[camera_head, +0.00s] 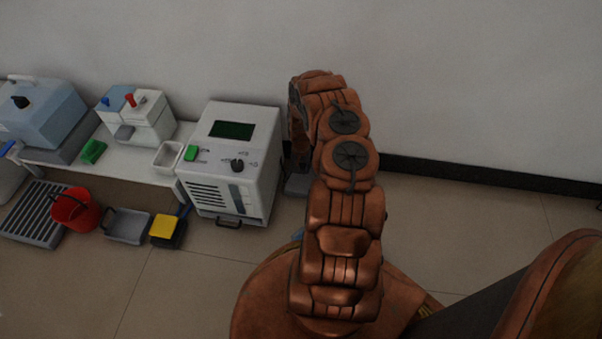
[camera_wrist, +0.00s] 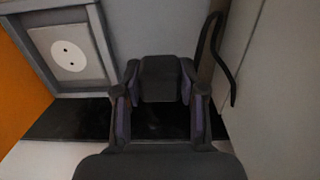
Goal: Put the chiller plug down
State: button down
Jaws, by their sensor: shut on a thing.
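My gripper (camera_wrist: 161,92) shows in the wrist view with its two fingers shut on a dark, blocky plug (camera_wrist: 161,76), which I take to be the chiller plug. The plug sits between the fingertips. A wall socket (camera_wrist: 69,54) with two holes in a pale square plate is up and left of the plug, clearly apart from it in the picture. A black cable (camera_wrist: 211,45) hangs in a loop at the right; whether it joins the plug is not clear. In the head view my arm hides the gripper and plug. The white chiller (camera_head: 233,160) with a green display stands left of my arm.
A white bench (camera_head: 140,165) with lab devices stands along the wall at left. A red bucket (camera_head: 75,209), a grey tray (camera_head: 127,226) and a yellow-and-black dustpan (camera_head: 167,229) are on the floor. The floor right of my arm, along the wall, is clear.

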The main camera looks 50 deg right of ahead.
aim_at(301, 177)
jog(key=shift+w+d+f+b, duration=0.15)
jog(key=shift+f+b, duration=0.65)
jog(key=shift+f, duration=0.95)
jog(key=shift+f, duration=0.35)
jog(key=shift+f+b, duration=0.25)
jog(key=shift+b, duration=0.05)
jog(key=c, duration=0.7)
grip_release()
jog(key=shift+r, duration=0.1)
jog(key=shift+o, duration=0.2)
